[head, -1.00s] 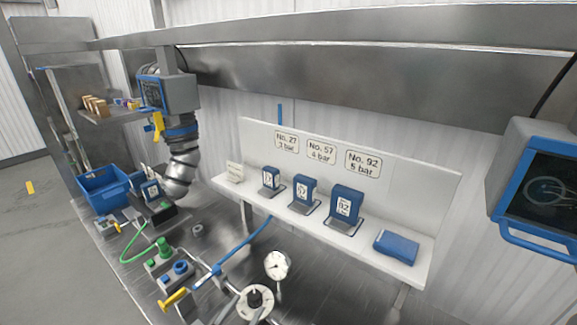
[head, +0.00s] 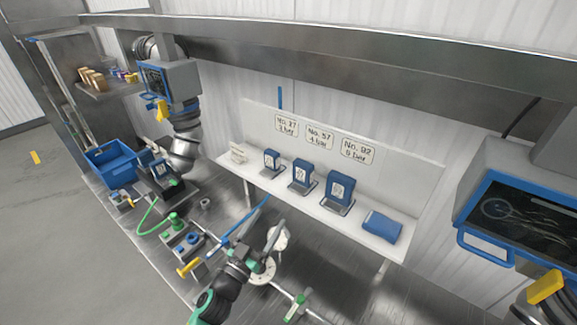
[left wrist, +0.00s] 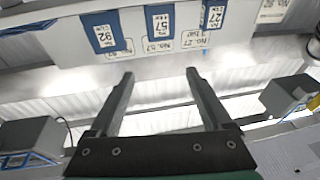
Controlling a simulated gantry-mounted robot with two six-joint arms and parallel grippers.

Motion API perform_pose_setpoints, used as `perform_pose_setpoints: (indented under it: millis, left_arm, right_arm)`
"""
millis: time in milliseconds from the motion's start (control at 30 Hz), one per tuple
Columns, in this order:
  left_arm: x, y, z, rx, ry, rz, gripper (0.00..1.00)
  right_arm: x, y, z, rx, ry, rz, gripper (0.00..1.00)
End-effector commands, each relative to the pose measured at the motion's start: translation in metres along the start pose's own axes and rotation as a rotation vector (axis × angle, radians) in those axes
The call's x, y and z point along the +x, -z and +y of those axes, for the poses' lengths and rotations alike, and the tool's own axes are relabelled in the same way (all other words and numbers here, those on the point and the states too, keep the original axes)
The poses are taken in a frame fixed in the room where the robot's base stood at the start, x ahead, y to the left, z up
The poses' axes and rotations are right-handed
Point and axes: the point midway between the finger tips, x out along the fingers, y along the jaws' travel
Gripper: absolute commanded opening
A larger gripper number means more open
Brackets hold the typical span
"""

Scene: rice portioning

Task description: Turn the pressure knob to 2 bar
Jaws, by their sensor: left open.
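The pressure knob's round white plate (head: 268,277) is low in the middle of the head view; my left gripper hides most of it, and the knob's setting cannot be read. The white round gauge (head: 282,240) stands just behind it, partly covered by the gripper's fingers; its needle is not readable. My left gripper (head: 275,233) reaches in from the bottom, above the knob and in front of the gauge; contact cannot be judged. In the left wrist view the left gripper (left wrist: 158,74) is open with nothing between its fingers. My right gripper is not in view.
A white shelf (head: 262,181) behind holds several blue numbered blocks under pressure signs. A green lever (head: 296,307) is at lower right.

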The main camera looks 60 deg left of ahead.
Motion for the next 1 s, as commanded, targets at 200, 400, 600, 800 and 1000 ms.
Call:
perform_pose_setpoints:
  millis: [200, 400, 600, 800, 1000]
  left_arm:
    - [0.023, 0.047, 0.016, -0.019, -0.02, 0.068, 0.83]
    - [0.041, 0.088, 0.029, -0.04, -0.034, 0.127, 0.83]
    - [0.056, 0.129, 0.043, -0.064, -0.048, 0.182, 0.83]
    - [0.065, 0.156, 0.053, -0.082, -0.058, 0.218, 0.83]
    - [0.067, 0.164, 0.056, -0.087, -0.062, 0.231, 0.83]
  right_arm:
    - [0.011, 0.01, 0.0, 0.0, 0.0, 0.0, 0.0]
    - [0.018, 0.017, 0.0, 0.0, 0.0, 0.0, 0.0]
    - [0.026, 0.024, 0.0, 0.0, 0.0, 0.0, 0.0]
    - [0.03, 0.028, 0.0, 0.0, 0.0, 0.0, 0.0]
    - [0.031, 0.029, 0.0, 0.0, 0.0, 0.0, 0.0]
